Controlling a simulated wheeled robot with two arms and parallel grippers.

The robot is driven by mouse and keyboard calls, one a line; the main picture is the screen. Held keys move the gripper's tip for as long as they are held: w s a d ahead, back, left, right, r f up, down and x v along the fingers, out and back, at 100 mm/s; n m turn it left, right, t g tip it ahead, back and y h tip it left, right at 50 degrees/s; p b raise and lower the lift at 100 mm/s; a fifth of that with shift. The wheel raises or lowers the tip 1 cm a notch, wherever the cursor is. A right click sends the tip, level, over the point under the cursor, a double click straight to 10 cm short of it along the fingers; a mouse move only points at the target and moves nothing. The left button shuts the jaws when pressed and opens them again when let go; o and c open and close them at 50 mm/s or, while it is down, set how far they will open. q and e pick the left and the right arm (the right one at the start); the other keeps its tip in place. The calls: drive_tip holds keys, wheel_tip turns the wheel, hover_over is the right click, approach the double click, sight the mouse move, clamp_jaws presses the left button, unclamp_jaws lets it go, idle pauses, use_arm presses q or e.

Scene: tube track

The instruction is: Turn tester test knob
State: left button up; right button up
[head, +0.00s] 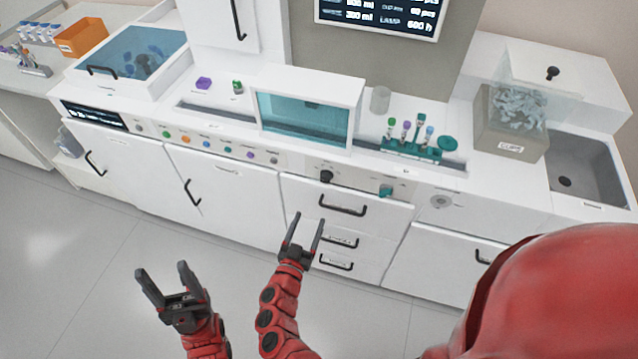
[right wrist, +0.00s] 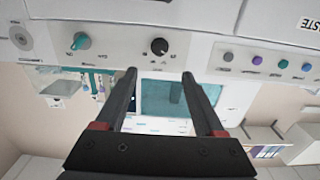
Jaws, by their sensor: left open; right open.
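A black knob (head: 326,176) and a teal knob (head: 385,190) sit on the white front panel (head: 350,184) above a drawer. Their labels are too small to read, so I cannot tell which is the test knob. In the right wrist view, which looks upside down, the black knob (right wrist: 159,46) shows just past my fingertips, between their lines; the teal knob (right wrist: 80,41) is to its left. My right gripper (head: 308,218) is open and empty, in front of the drawers and apart from the panel. My left gripper (head: 161,269) is open and empty, further left over the floor.
A tinted window box (head: 308,108) stands on the counter above the knobs. A teal tube rack (head: 411,150) is to its right. Small coloured buttons (head: 208,144) line the panel to the left. Black handles (head: 343,208) stick out below. The floor in front is clear.

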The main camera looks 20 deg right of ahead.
sight(324, 181)
drive_tip(key=p+x, duration=0.1)
drive_tip(key=x, duration=1.2)
drive_tip(key=shift+r+p, duration=0.15)
drive_tip(key=shift+p, duration=0.2)
drive_tip(key=shift+w+d, duration=0.25)
drive_tip(key=shift+w, duration=0.1)
clamp_jaws()
